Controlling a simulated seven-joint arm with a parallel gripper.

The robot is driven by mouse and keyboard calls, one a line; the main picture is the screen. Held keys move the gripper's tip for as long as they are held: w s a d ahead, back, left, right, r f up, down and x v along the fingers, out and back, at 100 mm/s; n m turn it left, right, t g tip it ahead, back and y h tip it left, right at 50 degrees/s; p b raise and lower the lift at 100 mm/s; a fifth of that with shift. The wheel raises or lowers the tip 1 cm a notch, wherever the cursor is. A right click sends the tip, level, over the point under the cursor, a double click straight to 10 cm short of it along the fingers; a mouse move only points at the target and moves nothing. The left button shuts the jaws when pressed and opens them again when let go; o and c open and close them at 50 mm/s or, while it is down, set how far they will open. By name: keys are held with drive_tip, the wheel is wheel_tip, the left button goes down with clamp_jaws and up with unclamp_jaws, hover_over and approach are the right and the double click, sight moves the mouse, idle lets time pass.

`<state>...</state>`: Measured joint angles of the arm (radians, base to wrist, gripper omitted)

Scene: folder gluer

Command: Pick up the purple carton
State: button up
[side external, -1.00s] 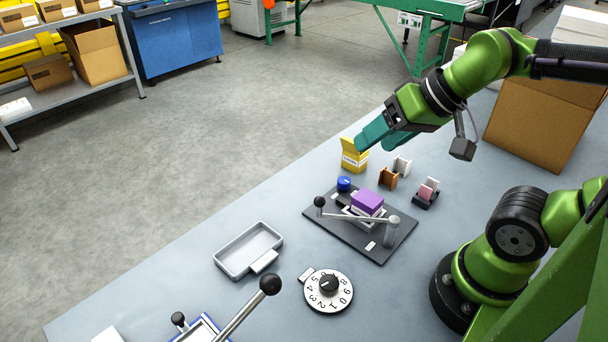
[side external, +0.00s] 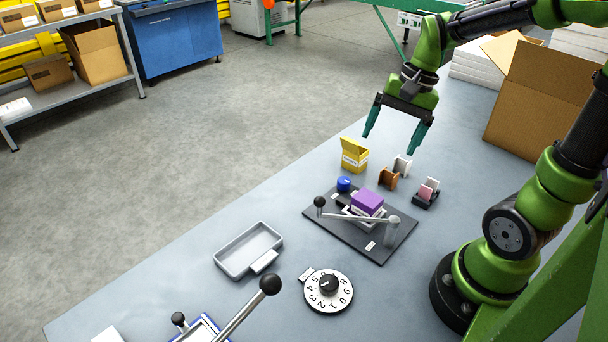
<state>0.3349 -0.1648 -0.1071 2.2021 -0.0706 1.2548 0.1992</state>
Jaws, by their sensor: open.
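The purple carton (side external: 368,201) is a small block sitting on a light holder in the middle of a dark base plate (side external: 375,248). A metal bar with a black ball knob (side external: 319,202) runs across the plate just in front of the carton, from the knob to a grey post (side external: 393,228). My gripper (side external: 391,145) is open and empty, its teal fingers spread wide and pointing down. It is in the air behind the plate, above the area of the yellow box, well apart from the carton.
A yellow box (side external: 354,156), a brown holder (side external: 388,179), a white holder (side external: 402,165) and a pink-filled holder (side external: 427,192) stand behind the plate. A blue round piece (side external: 344,184) is at its back corner. A grey tray (side external: 245,252) and numbered dial (side external: 328,293) lie in front.

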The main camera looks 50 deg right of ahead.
drive_tip(key=d+m+g, duration=0.1)
drive_tip(key=d+m, duration=0.1)
drive_tip(key=m+y, duration=0.2)
drive_tip(key=m, duration=0.1)
approach(369, 197)
drive_tip(key=shift+g, duration=0.4)
drive_tip(key=x, duration=0.5)
drive_tip(key=shift+w+a+f, duration=0.1)
drive_tip(key=shift+a+f, duration=0.05)
drive_tip(key=shift+a, duration=0.1)
drive_tip(key=shift+w+x, duration=0.15)
drive_tip(key=shift+x, duration=1.2)
drive_tip(key=shift+w+x, duration=0.15)
drive_tip(key=shift+x, duration=1.2)
drive_tip(key=shift+d, duration=0.2)
drive_tip(key=shift+c, duration=0.4)
drive_tip(key=c, duration=0.9)
